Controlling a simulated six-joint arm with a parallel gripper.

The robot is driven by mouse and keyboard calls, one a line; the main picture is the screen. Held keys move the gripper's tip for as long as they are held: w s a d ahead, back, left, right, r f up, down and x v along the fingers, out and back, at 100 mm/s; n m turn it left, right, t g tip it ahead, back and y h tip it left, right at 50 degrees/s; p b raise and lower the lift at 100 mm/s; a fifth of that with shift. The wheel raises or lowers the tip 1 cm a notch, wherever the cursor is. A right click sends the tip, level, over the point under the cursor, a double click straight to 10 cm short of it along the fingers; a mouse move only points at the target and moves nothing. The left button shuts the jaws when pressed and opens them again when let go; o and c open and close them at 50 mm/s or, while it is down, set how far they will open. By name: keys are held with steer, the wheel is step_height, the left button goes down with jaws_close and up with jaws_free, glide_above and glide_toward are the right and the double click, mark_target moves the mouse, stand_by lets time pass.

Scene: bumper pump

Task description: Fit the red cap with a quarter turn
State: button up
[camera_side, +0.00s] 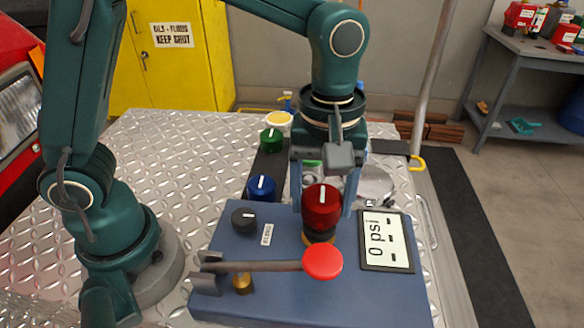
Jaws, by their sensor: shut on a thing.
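The red cap (321,207) has a white line on its top and sits upright at the black and brass neck (319,235) on the blue pump panel (215,240). I cannot tell whether it is seated or just above the neck. My gripper (323,200) points down with a finger on each side of the cap and is shut on it. The gauge (387,241) beside it on the right reads 0 psi. A lever with a round red knob (322,261) lies across the panel in front of the cap.
A dark strip behind the panel holds a green cap (271,140) and a blue cap (261,187). A dark grey knob (244,221) is on the panel's left. A brass fitting (242,283) stands below the lever. Bare diamond plate (170,170) lies left of the panel.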

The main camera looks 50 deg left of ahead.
steer(key=shift+f, duration=0.85)
stand_by(1.1)
steer(key=m, duration=0.4)
steer(key=shift+m, duration=0.6)
steer(key=m, duration=0.3)
steer(key=shift+m, duration=1.1)
steer(key=shift+r, duration=0.1)
